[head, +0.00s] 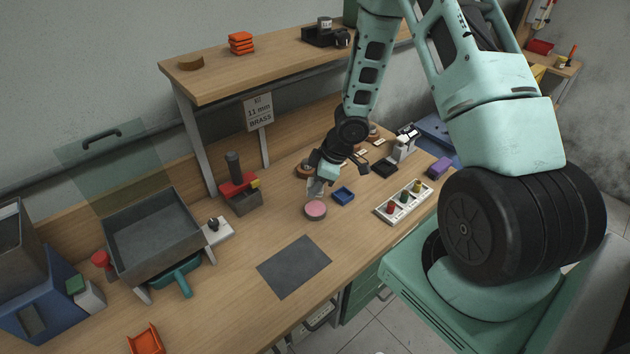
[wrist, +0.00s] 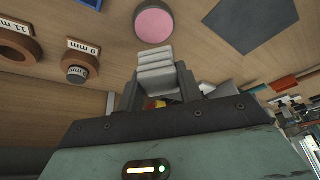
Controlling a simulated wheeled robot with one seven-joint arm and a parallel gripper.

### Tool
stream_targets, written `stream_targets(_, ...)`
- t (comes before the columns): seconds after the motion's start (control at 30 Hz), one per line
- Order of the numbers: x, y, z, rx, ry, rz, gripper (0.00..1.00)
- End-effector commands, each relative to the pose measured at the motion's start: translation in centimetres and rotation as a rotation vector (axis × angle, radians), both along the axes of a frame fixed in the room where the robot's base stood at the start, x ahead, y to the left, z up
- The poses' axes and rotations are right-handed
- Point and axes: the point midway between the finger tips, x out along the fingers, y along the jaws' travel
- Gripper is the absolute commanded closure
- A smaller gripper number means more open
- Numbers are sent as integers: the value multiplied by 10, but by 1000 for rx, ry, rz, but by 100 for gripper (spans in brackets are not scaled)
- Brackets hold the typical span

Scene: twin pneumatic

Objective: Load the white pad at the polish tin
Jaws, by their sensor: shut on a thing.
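The polish tin (head: 316,210) is a low round tin with a pink top, standing on the bench. It also shows at the top of the wrist view (wrist: 154,23). My gripper (head: 318,187) is pointed down just behind the tin in the head view. In the wrist view its fingers (wrist: 158,88) are shut on the white pad (wrist: 155,66), a pale ribbed block that sticks out past the fingertips toward the tin. The pad's end appears very close to the tin's rim; I cannot tell whether they touch. The pad's held part is hidden between the fingers.
A small blue tray (head: 343,196) lies right of the tin, and a dark grey mat (head: 293,266) lies in front. A white rack (head: 404,202) with coloured pegs is further right. A red and black press (head: 239,192) stands left. Brown rings (wrist: 17,45) with size labels sit behind my gripper.

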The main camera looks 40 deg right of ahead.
Motion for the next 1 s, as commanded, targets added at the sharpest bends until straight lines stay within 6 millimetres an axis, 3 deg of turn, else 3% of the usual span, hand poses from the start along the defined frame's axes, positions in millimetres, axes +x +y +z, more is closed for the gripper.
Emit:
stream_targets(0.5,0,0,-50,0,1,-2,82)
stream_targets(1.0,0,0,-55,-1,1,-3,82)
